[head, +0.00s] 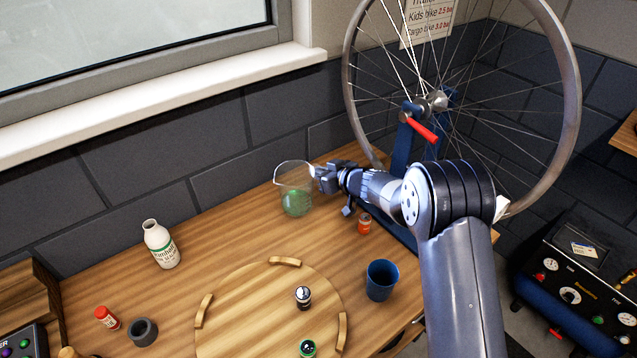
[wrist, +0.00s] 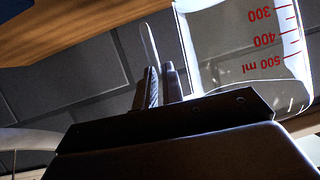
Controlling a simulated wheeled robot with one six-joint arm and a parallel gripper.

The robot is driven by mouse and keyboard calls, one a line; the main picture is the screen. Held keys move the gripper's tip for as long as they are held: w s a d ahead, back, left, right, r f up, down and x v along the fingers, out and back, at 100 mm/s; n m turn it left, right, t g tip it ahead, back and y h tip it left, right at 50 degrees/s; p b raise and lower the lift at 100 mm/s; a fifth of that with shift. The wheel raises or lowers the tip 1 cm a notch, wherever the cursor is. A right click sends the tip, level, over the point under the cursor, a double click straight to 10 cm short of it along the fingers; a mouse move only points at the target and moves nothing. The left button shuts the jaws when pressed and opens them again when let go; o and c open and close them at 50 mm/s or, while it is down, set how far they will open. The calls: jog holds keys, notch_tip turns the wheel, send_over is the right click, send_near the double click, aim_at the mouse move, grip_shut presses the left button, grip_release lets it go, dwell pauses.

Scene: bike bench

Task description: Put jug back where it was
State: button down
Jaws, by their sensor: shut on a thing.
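The jug (head: 293,177) is clear glass and stands near the back edge of the wooden bench in the head view. Green shows in its lower part; I cannot tell whether it is inside or behind. My gripper (head: 319,178) reaches it from the right and is shut on its side. In the wrist view the jug (wrist: 235,45) shows red marks, upside down, up to 500 ml, right of my fingers (wrist: 157,88). A thin clear strip runs between the fingers. I cannot tell whether the jug's base touches the bench.
A round wooden board (head: 250,310) with raised rim pieces holds small bottles. A blue cup (head: 381,280), an orange bottle (head: 364,224) and a wheel on a blue stand (head: 402,150) are right. A white bottle (head: 161,246) stands left. Bench between it and the jug is clear.

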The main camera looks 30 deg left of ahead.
jog(key=shift+f, duration=1.6)
jog(key=shift+f, duration=0.1)
jog(key=c, duration=1.5)
grip_release()
jog(key=shift+f, duration=0.1)
jog(key=shift+c, duration=0.2)
jog(key=shift+d+r, duration=0.15)
jog(key=shift+r, duration=0.05)
jog(key=b+v, duration=0.1)
jog(key=v, duration=1)
jog(key=shift+s+d+b, duration=0.2)
jog(key=shift+d+b, duration=0.1)
jog(key=shift+b, duration=0.1)
jog(key=shift+r, duration=0.1)
